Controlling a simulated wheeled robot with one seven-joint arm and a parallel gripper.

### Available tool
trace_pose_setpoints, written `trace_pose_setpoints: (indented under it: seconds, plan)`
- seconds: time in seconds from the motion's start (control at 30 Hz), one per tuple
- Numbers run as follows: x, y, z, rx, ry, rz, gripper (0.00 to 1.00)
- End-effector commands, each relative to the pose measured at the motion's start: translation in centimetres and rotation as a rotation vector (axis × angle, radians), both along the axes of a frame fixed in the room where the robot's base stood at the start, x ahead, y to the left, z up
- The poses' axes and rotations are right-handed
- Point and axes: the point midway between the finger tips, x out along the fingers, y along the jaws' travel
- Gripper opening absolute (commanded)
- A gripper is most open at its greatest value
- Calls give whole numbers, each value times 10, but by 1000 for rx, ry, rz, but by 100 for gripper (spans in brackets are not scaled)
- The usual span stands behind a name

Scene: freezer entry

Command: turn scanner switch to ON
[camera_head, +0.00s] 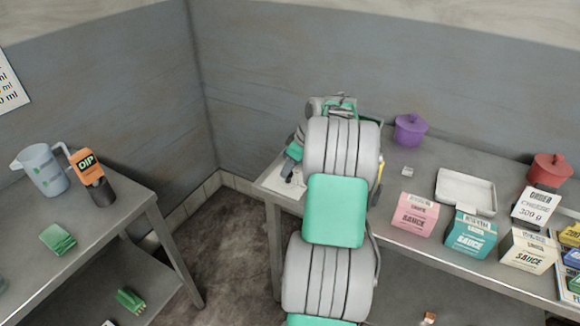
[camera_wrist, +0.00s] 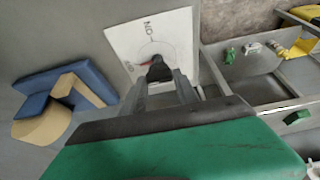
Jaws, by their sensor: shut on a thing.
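The switch is a dark knob (camera_wrist: 157,66) on a white panel (camera_wrist: 172,28) in the wrist view. Lettering that looks like ON, turned upside down, stands beside the dial, with a small red mark at the dial's edge. My gripper (camera_wrist: 160,80) is shut on the knob, its fingers on either side of it. The knob's pointing direction is hard to tell, since the fingers cover part of it. In the head view the white panel (camera_head: 283,180) lies at the left end of the right table; my arm hides much of that area.
A blue and beige block-like object (camera_wrist: 60,100) lies beside the panel. The right table (camera_head: 400,238) carries a purple pot (camera_head: 410,130), a red pot (camera_head: 550,169), a white tray (camera_head: 466,190) and several cartons. The left table (camera_head: 85,235) holds a jug (camera_head: 42,170) and a DIP bottle (camera_head: 92,178).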

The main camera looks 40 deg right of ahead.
Motion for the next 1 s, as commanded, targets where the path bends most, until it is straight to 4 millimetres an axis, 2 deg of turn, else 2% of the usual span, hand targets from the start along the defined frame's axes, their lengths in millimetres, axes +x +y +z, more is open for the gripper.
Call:
trace_pose_setpoints:
  seconds: [0.27,0.47,1.0]
  plan:
    - [0,0,-1,-2,-2,-39,0]
    - [0,1,-2,-3,-2,-139,0]
    - [1,5,-2,-2,-4,-623,0]
